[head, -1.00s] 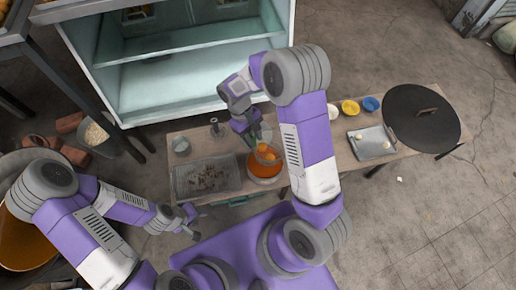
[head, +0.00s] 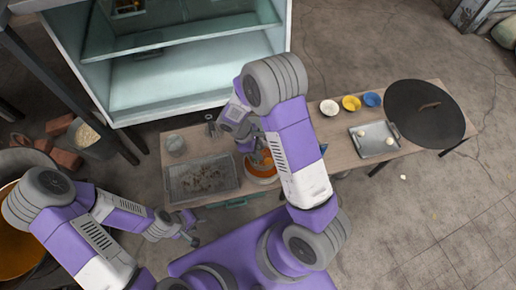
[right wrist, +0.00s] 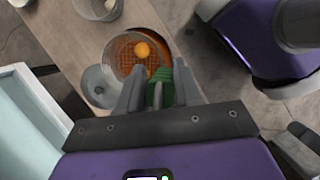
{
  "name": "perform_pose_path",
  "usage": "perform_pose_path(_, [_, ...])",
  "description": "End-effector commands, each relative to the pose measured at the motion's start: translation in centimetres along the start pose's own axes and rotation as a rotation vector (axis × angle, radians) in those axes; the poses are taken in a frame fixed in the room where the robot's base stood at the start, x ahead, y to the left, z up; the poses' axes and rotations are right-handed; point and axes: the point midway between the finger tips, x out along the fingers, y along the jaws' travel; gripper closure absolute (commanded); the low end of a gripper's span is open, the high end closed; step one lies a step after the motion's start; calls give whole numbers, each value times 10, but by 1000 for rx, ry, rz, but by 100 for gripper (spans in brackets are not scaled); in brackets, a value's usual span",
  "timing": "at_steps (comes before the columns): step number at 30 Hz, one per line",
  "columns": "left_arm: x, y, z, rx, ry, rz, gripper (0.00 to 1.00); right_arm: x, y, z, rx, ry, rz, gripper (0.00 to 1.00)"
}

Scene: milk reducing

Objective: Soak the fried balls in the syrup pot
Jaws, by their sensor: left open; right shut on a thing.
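The syrup pot (head: 262,180), with orange syrup, stands on the table beside the metal tray, partly covered by my right arm. My right gripper (right wrist: 157,82) is shut on the green handle (right wrist: 160,92) of a wire strainer. The strainer's mesh (right wrist: 125,58) shows against the orange syrup at the pot; I cannot tell how deep it sits. An orange fried ball (right wrist: 142,49) shows at the mesh, and orange shows in the pot in the head view. My left gripper (head: 195,233) is open and empty, low at the left, apart from the table.
A metal tray (head: 180,197) with greyish pieces lies left of the pot, a glass (head: 176,146) behind it. To the right are several small bowls (head: 351,103), a small tray (head: 361,147) with pale balls and a black round lid (head: 392,120).

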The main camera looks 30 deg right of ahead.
Motion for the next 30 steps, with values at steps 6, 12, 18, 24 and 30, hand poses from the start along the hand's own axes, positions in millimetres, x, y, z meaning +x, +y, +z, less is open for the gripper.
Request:
perform_pose_path(6, [22, -8, -1, 0, 0, 0, 57, 28, 0, -11, 1, 0, 1, 100])
perform_pose_path(12, [32, -12, -1, 0, 0, 0, 57, 47, 0, -19, 1, -3, -1, 100])
perform_pose_path(18, [31, -12, -1, 0, 0, 0, 57, 66, 0, -27, 2, -2, 0, 100])
perform_pose_path(24, [31, -12, -1, 0, 0, 0, 57, 80, -1, -33, 2, -1, 0, 100])
perform_pose_path(30, [31, -12, -1, 0, 0, 0, 57, 86, 0, -35, 3, 0, 1, 100])
